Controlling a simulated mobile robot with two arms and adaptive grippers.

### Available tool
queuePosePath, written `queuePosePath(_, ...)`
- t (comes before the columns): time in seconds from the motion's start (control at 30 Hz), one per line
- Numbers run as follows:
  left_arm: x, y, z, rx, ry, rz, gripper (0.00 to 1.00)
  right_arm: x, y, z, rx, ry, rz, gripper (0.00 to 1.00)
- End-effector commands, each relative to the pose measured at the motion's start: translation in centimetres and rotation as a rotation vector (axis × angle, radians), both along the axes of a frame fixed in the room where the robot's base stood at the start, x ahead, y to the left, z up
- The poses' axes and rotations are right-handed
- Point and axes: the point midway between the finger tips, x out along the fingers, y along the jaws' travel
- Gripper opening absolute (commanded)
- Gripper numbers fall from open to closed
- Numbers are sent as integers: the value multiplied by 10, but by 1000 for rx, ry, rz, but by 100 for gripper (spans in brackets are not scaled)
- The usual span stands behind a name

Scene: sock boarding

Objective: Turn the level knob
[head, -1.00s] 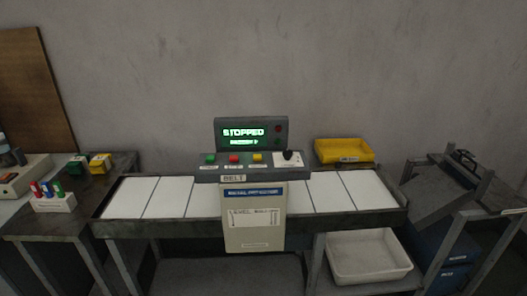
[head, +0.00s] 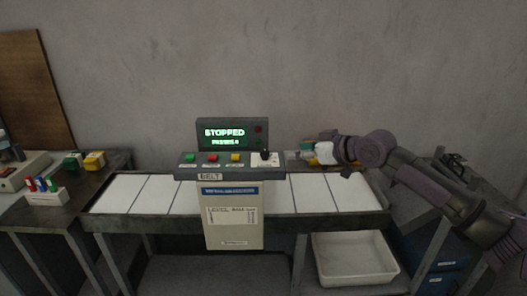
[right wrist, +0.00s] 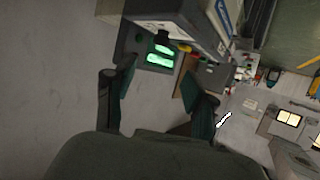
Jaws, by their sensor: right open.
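The level knob (head: 265,155) is a small dark knob on a white plate at the right end of the grey control panel (head: 222,174). The panel's screen (head: 224,133) glows green and reads STOPPED. My right gripper (head: 294,155) is just right of the knob, apart from it in the picture. In the right wrist view my right gripper (right wrist: 157,82) has its two fingers spread with nothing between them, and the green screen (right wrist: 160,56) shows beyond. My left gripper is not in view.
Green (head: 190,158), red (head: 212,157) and yellow (head: 236,157) buttons sit left of the knob. White boards (head: 338,192) lie along the belt. A white bin (head: 355,279) stands below. My right arm partly hides the yellow tray behind it.

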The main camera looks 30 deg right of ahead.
Motion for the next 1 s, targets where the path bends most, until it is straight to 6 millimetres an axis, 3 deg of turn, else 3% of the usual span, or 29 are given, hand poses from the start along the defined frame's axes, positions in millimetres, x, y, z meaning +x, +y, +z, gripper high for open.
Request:
queuePosePath(0.37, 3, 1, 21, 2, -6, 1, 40, 41, 12, -12, 3, -5, 2, 55)
queuePosePath(0.7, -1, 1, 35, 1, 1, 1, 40, 97, 25, -38, 2, -3, 1, 55)
queuePosePath(1.0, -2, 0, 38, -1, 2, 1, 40, 115, 29, -48, -3, 0, 2, 55)
